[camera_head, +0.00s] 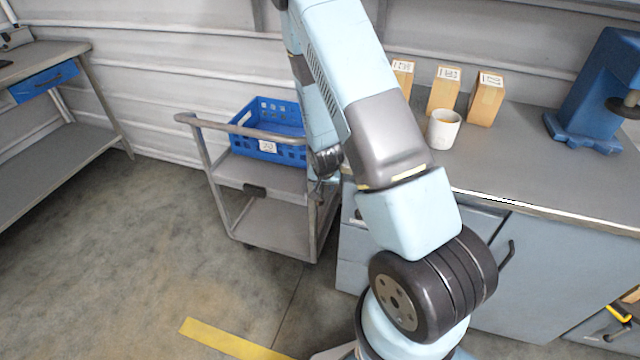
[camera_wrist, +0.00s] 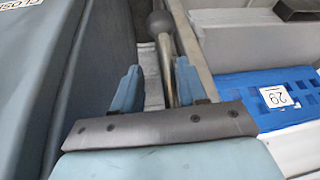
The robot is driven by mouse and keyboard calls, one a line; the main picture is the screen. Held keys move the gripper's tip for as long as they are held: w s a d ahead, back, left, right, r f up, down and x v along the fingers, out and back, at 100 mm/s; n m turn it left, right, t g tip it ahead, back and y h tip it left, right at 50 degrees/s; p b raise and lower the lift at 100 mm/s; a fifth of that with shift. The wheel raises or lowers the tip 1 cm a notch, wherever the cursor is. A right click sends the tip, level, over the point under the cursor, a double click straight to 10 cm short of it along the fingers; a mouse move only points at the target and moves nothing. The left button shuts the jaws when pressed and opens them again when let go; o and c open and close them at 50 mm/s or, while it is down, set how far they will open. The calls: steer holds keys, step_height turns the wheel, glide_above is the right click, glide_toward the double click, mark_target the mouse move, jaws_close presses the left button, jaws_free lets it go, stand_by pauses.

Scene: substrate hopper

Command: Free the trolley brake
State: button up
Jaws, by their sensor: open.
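The grey trolley (camera_head: 270,215) stands left of the counter, a blue crate (camera_head: 250,118) on its top shelf. In the wrist view, a metal lever (camera_wrist: 168,75) with a dark ball knob (camera_wrist: 160,24) runs along the trolley's side; it appears to be the brake lever. My gripper (camera_wrist: 157,75) is open, with one blue finger on each side of the lever. The lever looks nearer the right finger; I cannot tell whether they touch. The knob shows beyond the fingertips. In the head view my arm hides most of the gripper and the lever.
A blue-grey surface (camera_wrist: 70,75) with a partly cut-off label is close on the gripper's left. The crate's numbered side (camera_wrist: 275,97) is on the right. The counter (camera_head: 530,170) holds boxes, a white mug (camera_head: 443,129) and a blue machine (camera_head: 595,100). Floor left of the trolley is clear.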

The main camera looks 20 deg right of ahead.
steer(key=shift+w+a+f, duration=0.15)
steer(key=shift+a+f, duration=0.05)
steer(key=shift+f, duration=0.2)
steer(key=shift+w+a+f, duration=0.15)
steer(key=shift+f, duration=0.25)
steer(key=shift+c, duration=0.3)
jaws_close()
steer(key=shift+a, duration=0.15)
